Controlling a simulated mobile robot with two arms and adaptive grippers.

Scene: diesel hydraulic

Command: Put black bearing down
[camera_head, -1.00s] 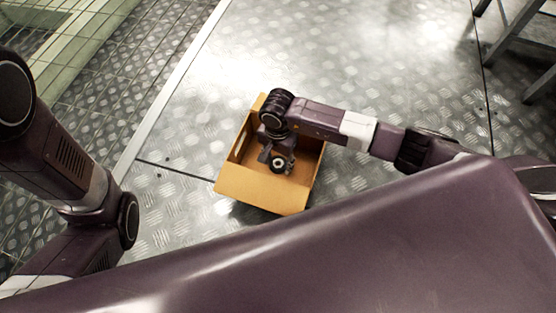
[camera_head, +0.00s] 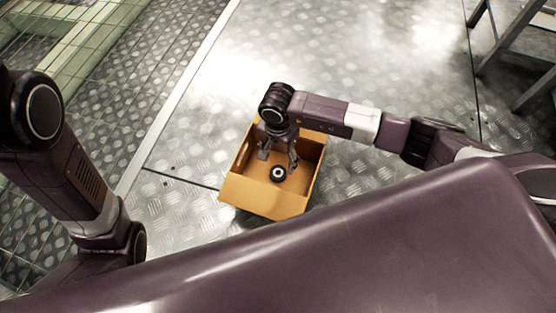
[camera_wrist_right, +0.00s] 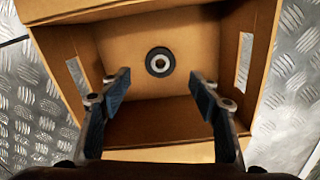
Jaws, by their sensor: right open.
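The black bearing (camera_head: 278,173) is a small dark ring with a pale centre. It lies inside the open cardboard box (camera_head: 262,198) and also shows on the box floor in the right wrist view (camera_wrist_right: 160,62). My right gripper (camera_head: 278,158) is over the box, its fingers spread on either side with nothing between them. In the right wrist view the two open fingers (camera_wrist_right: 160,80) are apart from the bearing. My left arm shows at the left of the head view, but its gripper is out of view.
The box stands on a metal tread-plate floor (camera_head: 350,70) with clear room around it. A metal step frame (camera_head: 515,50) stands at the top right. Box walls with cut-out handle slots (camera_wrist_right: 244,62) surround the right gripper's fingers.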

